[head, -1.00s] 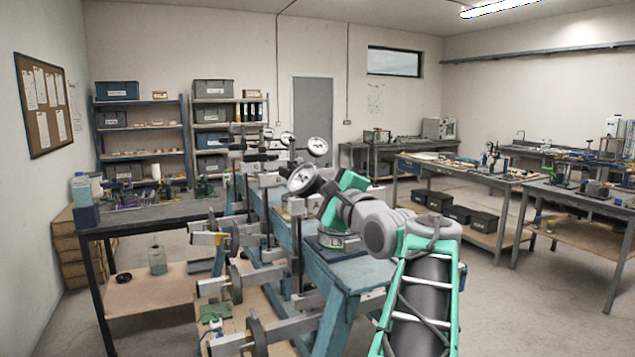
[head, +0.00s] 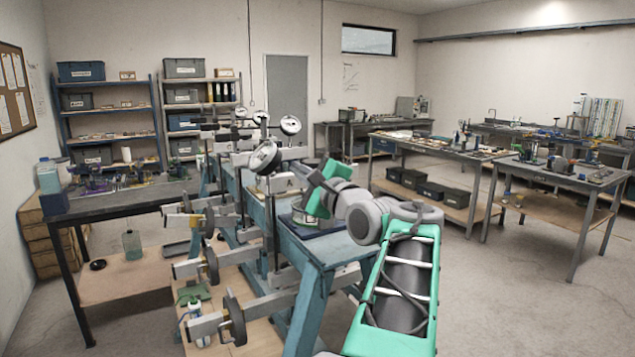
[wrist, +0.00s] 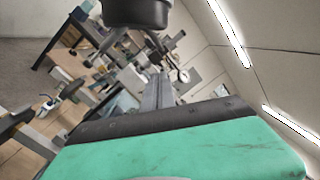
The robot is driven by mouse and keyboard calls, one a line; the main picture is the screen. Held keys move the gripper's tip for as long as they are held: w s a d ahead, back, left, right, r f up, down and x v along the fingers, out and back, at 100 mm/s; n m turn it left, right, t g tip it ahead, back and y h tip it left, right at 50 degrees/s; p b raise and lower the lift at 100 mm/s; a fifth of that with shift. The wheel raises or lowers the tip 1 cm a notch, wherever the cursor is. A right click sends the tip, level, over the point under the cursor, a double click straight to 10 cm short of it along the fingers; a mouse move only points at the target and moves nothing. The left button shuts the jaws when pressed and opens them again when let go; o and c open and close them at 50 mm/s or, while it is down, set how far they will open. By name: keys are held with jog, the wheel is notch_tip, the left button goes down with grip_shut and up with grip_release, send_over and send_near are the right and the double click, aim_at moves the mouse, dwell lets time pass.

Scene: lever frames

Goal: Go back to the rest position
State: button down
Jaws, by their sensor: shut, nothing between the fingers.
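My arm reaches up from the bottom right in the head view, green and grey. My gripper (head: 322,190) is at its far end, over a blue-framed bench (head: 325,247). It is shut and holds nothing that I can see; its fingertips are not clear. Near it stand several levers with grey bars and round dark discs (head: 236,318), and white-faced dials (head: 264,157) on posts. In the wrist view a green part with a dark edge (wrist: 170,140) fills the bottom, and a dark round part (wrist: 137,12) hangs at the top. The bench and levers show tilted between them.
A dark table (head: 120,200) stands on the left with bottles and small items. Shelves with bins (head: 108,125) stand behind. Worktables (head: 440,150) with tools stand on the right. Open floor (head: 520,290) lies at the right front.

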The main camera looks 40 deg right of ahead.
jog(key=a+r+b+v, duration=0.1)
jog(key=b+v, duration=0.1)
jog(key=v, duration=0.7)
jog(key=w+a+f+n+g+y, duration=0.1)
jog(key=w+a+f+n+g, duration=0.1)
jog(key=w+a+f+n, duration=0.25)
jog(key=w+a+f+n+g+y+p, duration=0.1)
jog(key=a+f+n+g, duration=0.15)
jog(key=a+f, duration=0.45)
jog(key=w+a+f+n+g+y, duration=0.2)
jog(key=w+a+f+n, duration=0.15)
jog(key=f, duration=0.35)
jog(key=s+a+f+n+g, duration=0.4)
jog(key=a+f+n, duration=0.3)
jog(key=a+f, duration=0.4)
jog(key=s+a+f+n+g, duration=0.5)
jog(key=s+f+n, duration=0.3)
jog(key=s, duration=0.3)
jog(key=shift+s+a+f+p, duration=0.3)
jog(key=shift+a+f+p, duration=0.15)
jog(key=shift+a+f, duration=0.25)
jog(key=shift+d, duration=0.1)
